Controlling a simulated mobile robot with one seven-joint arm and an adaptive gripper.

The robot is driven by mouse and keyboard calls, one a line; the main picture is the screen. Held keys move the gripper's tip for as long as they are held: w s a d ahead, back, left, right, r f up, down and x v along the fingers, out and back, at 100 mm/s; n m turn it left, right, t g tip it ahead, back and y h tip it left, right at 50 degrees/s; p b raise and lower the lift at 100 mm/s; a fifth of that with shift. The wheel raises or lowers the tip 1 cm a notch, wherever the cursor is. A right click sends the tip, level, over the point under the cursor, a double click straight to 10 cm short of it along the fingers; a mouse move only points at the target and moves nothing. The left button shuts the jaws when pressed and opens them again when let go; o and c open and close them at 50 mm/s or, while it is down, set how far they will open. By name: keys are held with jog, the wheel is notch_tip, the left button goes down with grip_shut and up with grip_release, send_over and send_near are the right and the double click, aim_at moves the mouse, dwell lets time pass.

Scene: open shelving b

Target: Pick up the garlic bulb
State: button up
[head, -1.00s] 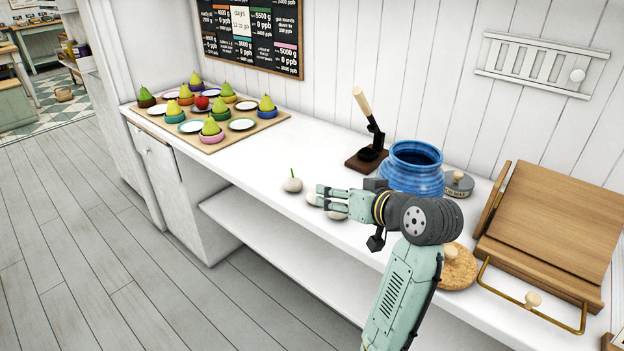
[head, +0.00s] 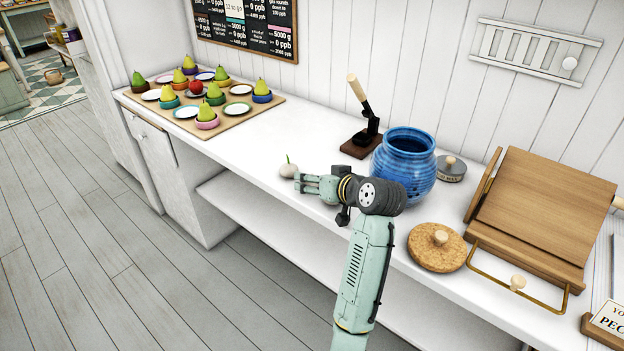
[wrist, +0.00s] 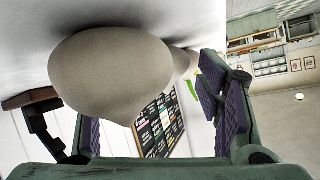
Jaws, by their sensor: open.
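A pale bulb with a green sprout (head: 288,170) stands on the white counter, just left of my gripper (head: 304,184) in the head view. In the wrist view a large, smooth, pale bulb with a pointed tip (wrist: 110,75) is very close. It lies toward the left finger, in front of the space between the purple-padded fingers of my gripper (wrist: 155,120). A second pale bulb (wrist: 183,61) shows partly behind it, with a green sprout (wrist: 193,90) near the right finger. My gripper is open. I cannot tell whether a finger touches the near bulb; my arm hides it in the head view.
A blue pot (head: 405,170) stands close behind my wrist. A cork lid (head: 438,248) lies to its right, near a wooden stand (head: 535,215). A dark press (head: 362,140) is behind. A board of pears and plates (head: 238,116) is far left; the counter between is clear.

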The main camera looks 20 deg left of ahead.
jog(key=shift+c, duration=0.5)
jog(key=c, duration=1)
